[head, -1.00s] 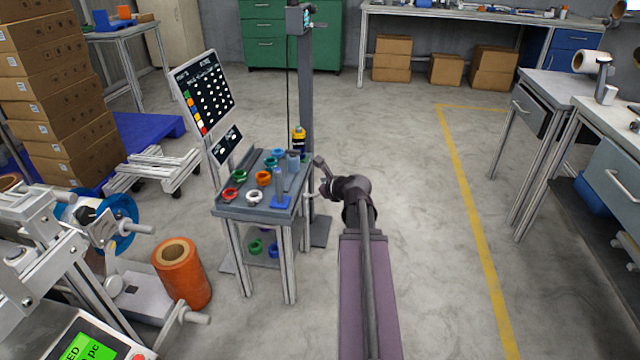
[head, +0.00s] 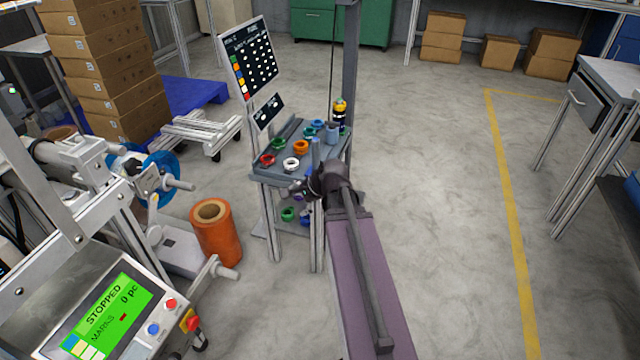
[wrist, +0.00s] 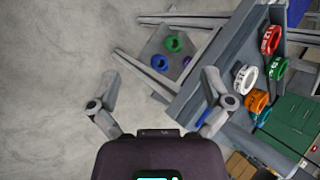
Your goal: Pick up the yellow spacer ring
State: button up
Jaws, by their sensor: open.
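I cannot make out a yellow spacer ring in either view. Rings stand on the small grey cart (head: 262,176): red (head: 267,159), green (head: 278,144), white (head: 291,163), orange (head: 300,147) and teal ones (head: 309,132). My gripper (head: 303,189) is at the cart's near right edge, and my arm hides part of that corner. There the white ring (wrist: 245,78) and orange ring (wrist: 257,101) lie to the right of the fingers.
On the cart's lower shelf are a green ring (wrist: 172,44), a blue ring (wrist: 159,63) and a purple one (wrist: 187,62). An orange roll (head: 216,232) stands left.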

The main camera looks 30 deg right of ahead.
jog(key=s+a+f+n+g+h, duration=0.1)
jog(key=s+a+f+n+g, duration=0.1)
jog(key=a+n, duration=0.6)
jog(key=s+a+f+n+g+h, duration=0.1)
jog(key=s+a+n+g+h, duration=0.1)
jog(key=s+a+n+g, duration=0.2)
jog(key=shift+s+a+f+n+g, duration=0.35)
jog(key=shift+s+a+n, duration=0.95)
jog(key=shift+a+n, duration=1.25)
jog(key=shift+d+n, duration=0.25)
jog(key=shift+d, duration=0.05)
